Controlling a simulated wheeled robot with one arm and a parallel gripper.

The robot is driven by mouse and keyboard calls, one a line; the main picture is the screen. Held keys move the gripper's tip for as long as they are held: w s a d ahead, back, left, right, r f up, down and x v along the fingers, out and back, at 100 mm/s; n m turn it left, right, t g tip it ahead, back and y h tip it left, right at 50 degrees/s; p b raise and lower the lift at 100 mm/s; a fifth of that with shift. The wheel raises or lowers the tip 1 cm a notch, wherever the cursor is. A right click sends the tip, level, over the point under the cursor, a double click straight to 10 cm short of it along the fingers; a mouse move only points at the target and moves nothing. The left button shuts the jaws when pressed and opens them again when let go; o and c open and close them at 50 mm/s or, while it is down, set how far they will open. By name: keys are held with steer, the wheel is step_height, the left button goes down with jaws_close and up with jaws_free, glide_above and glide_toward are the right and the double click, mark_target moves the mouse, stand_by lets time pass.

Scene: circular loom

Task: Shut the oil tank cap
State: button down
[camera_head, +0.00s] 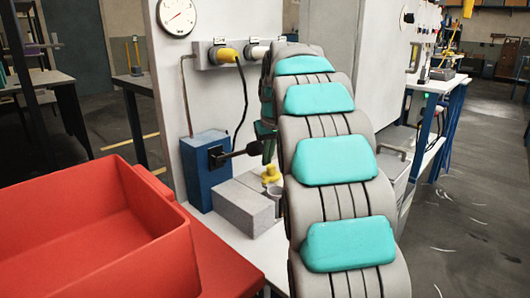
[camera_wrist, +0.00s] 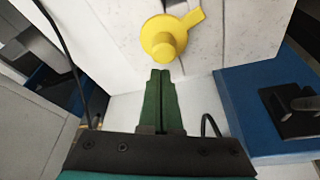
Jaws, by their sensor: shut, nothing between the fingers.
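A yellow cap-like piece (camera_head: 271,174) with a round knob sits beside a small grey cup and a grey block, low on the bench in the head view. In the wrist view a yellow round piece with a side tab (camera_wrist: 164,42) lies just beyond my fingertips, against a pale surface. My gripper (camera_wrist: 161,73) is shut and empty, its green fingers pointing at the yellow piece with a small apparent gap. In the head view my green gripper (camera_head: 268,148) is partly hidden by my arm. I cannot tell whether the cap is seated.
A blue box (camera_head: 204,171) with a black plate and lever stands left of the grey block (camera_head: 243,205); it also shows in the wrist view (camera_wrist: 262,120). A red bin (camera_head: 100,225) fills the near left. A yellow plug (camera_head: 228,54) is on the panel above.

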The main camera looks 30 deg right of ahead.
steer(key=shift+s+f, duration=0.1)
steer(key=shift+s, duration=0.45)
